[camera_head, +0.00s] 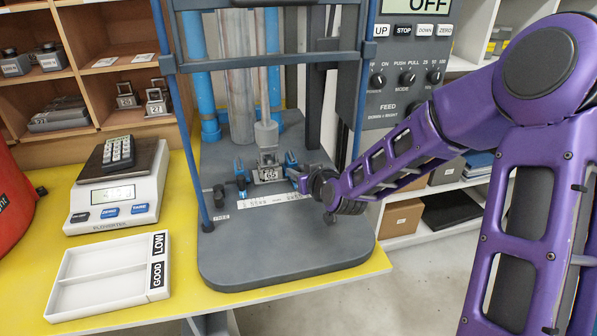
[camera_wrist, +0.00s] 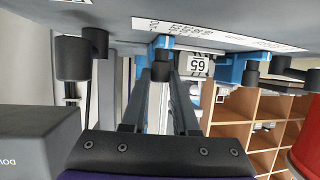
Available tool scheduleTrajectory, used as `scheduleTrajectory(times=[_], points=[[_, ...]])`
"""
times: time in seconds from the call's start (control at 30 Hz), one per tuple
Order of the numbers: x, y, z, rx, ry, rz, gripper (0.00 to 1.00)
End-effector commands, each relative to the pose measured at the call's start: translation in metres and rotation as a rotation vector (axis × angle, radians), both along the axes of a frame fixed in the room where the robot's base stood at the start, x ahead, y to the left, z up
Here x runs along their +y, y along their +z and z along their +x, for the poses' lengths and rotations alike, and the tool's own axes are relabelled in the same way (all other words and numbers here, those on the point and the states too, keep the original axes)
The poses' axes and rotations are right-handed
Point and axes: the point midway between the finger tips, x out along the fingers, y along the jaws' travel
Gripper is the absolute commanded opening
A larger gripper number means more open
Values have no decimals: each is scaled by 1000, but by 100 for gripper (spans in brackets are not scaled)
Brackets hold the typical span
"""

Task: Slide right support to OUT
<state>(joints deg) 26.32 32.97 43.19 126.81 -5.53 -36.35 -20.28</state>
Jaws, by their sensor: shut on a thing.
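The test machine's grey base (camera_head: 285,255) carries a block marked 65 (camera_head: 268,174) between two blue supports. The right support (camera_head: 294,170) is close to the block's right side; the left support (camera_head: 240,172) is on its left. My gripper (camera_head: 306,180) reaches in from the right, at the right support. In the wrist view, which is upside down, my gripper (camera_wrist: 161,74) is shut on the dark knob of the right support (camera_wrist: 160,45). Block 65 (camera_wrist: 197,67) and the left support (camera_wrist: 232,72) show beyond it. The fingertips are partly hidden in the head view.
A white scale strip (camera_head: 272,201) runs along the base in front of the supports. A black lever (camera_head: 219,196) stands at the left, by a FREE label. Blue frame posts (camera_head: 190,150) flank the machine. A weighing scale (camera_head: 118,190) and white tray (camera_head: 108,277) are left.

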Motion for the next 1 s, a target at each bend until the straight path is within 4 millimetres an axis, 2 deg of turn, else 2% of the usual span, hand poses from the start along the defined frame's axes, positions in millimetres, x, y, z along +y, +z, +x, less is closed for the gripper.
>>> scheduleTrajectory(times=[0.67,0.9,1.0], points=[[0,1,1,-2,-1,1,0],[-17,0,6,-3,-5,0,0],[-18,1,6,-2,-3,2,0]])
